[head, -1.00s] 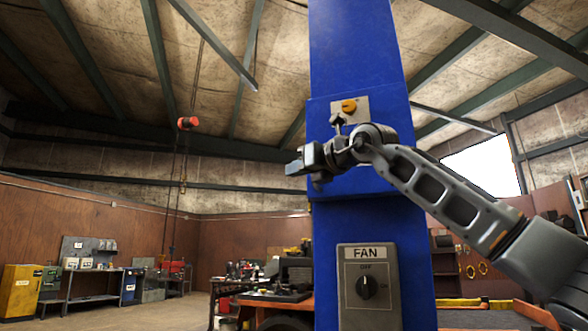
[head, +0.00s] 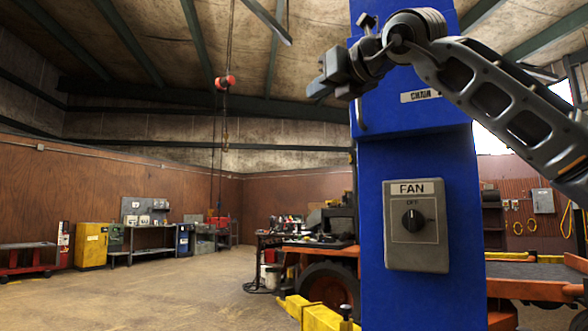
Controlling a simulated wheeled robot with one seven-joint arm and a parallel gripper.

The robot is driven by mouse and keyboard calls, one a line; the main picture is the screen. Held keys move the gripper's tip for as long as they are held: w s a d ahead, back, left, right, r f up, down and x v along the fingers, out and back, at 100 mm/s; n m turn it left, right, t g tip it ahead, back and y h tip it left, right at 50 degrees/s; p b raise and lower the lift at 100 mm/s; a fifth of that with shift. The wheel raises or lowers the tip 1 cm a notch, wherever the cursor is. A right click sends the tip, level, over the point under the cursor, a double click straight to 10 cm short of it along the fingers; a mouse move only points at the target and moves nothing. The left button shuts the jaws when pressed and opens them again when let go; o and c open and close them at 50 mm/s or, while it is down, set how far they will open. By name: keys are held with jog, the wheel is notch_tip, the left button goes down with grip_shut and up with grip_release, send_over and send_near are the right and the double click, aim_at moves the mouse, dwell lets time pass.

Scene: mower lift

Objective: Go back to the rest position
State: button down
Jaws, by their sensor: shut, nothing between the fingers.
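My gripper (head: 322,86) is at the upper middle of the head view, in front of the blue column's left side, with its fingertips pointing left. It looks shut and empty, and nothing hangs from it. My arm reaches in from the right edge and crosses the upper part of the blue column (head: 385,165). A label starting with "CHAIN" (head: 420,96) shows just below the arm; the rest of its panel is mostly hidden.
A grey FAN switch box (head: 416,255) is on the column below my arm. A red hoist (head: 226,82) hangs at the left. An orange mower (head: 525,288) stands behind the column. Open floor (head: 170,290) lies left.

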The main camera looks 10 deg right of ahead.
jog(key=s+a+f+m+g+y, duration=0.1)
jog(key=s+a+f+g+y, duration=0.2)
jog(key=f, duration=0.6)
jog(key=s+a+f+m+g+y, duration=0.1)
jog(key=s+a+f+m+y, duration=0.1)
jog(key=f+y, duration=0.5)
jog(key=s+a+f+m+g+y, duration=0.1)
jog(key=s+a+f+g+y, duration=0.15)
jog(key=f, duration=0.85)
jog(key=s+d+f+m+t+p, duration=0.1)
jog(key=s+d+f+m+t, duration=0.1)
jog(key=s+f+m+t, duration=0.55)
jog(key=s+d+f+m+t+h, duration=0.3)
jog(key=s+d+f+m+h, duration=0.1)
jog(key=s+f+m+h, duration=0.65)
jog(key=s+d+f+m+t+h, duration=0.2)
jog(key=s+d+f+m+h, duration=0.4)
jog(key=s+f+m, duration=0.55)
jog(key=s+d+f+m+g+h, duration=0.2)
jog(key=s+f+m+g, duration=0.1)
jog(key=s, duration=0.6)
jog(key=s+d+f+m+g+h+p, duration=0.1)
jog(key=s+d+f+m+g+h, duration=0.1)
jog(key=s, duration=0.8)
notch_tip(320, 180, down, 2)
jog(key=d+m+g, duration=0.1)
jog(key=m+g, duration=0.1)
jog(key=m, duration=0.1)
jog(key=shift+s+d+f, duration=0.15)
jog(key=shift+d+f, duration=0.1)
